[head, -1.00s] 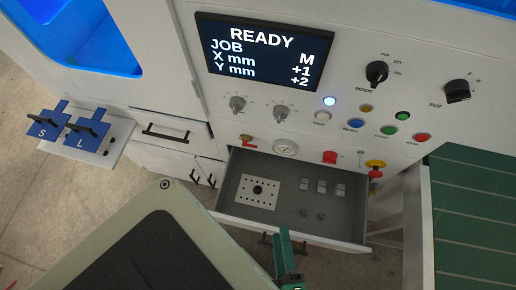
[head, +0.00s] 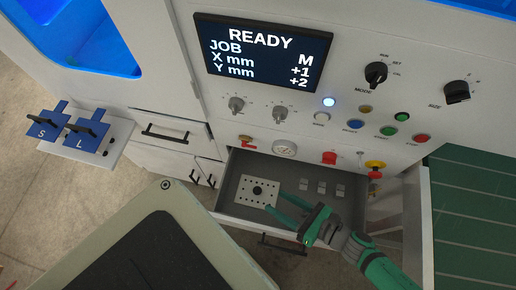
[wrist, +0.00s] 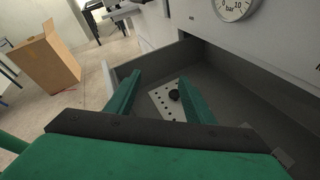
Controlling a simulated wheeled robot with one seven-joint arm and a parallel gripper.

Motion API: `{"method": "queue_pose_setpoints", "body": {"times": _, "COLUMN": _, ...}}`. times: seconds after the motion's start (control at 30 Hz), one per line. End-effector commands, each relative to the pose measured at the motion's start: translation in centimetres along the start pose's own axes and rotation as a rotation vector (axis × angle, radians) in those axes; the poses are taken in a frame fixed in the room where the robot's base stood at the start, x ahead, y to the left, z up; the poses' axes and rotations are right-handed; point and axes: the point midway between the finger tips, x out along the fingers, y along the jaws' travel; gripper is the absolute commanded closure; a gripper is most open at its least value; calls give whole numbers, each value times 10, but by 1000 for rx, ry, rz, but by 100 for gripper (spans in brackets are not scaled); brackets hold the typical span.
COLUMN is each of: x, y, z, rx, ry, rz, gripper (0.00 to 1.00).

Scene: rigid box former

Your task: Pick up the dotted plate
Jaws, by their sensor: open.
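The dotted plate (head: 249,190) is a pale square with small dots around its edge and a dark round knob in its middle. It lies flat at the left end of the open grey drawer (head: 235,211). In the wrist view the plate (wrist: 160,102) shows between my fingers, its knob near the right finger. My gripper (head: 274,203) is green, open and empty, with its fingers reaching over the drawer just right of the plate. I cannot tell how high the fingertips are above it.
Several small light blocks (head: 321,187) lie in the drawer right of the plate. My gripper hides part of the drawer front. A cardboard box (wrist: 43,60) stands on the floor.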

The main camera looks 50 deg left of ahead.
Motion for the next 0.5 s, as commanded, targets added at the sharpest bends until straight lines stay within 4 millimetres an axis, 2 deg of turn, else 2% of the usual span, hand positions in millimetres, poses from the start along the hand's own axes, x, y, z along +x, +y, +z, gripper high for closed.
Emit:
{"method": "queue_pose_setpoints", "body": {"times": 0.1, "x": 14, "y": -18, "z": 1, "rx": -197, "ry": 60, "rz": 50, "gripper": 52}}
{"method": "queue_pose_setpoints", "body": {"times": 0.2, "x": 20, "y": -29, "z": 2, "rx": -305, "ry": 87, "rz": 71, "gripper": 52}}
{"method": "queue_pose_setpoints", "body": {"times": 0.37, "x": 26, "y": -38, "z": -2, "rx": -378, "ry": 103, "rz": 85, "gripper": 52}}
{"method": "queue_pose_setpoints", "body": {"times": 0.5, "x": 32, "y": -45, "z": -19, "rx": -381, "ry": 104, "rz": 85, "gripper": 52}}
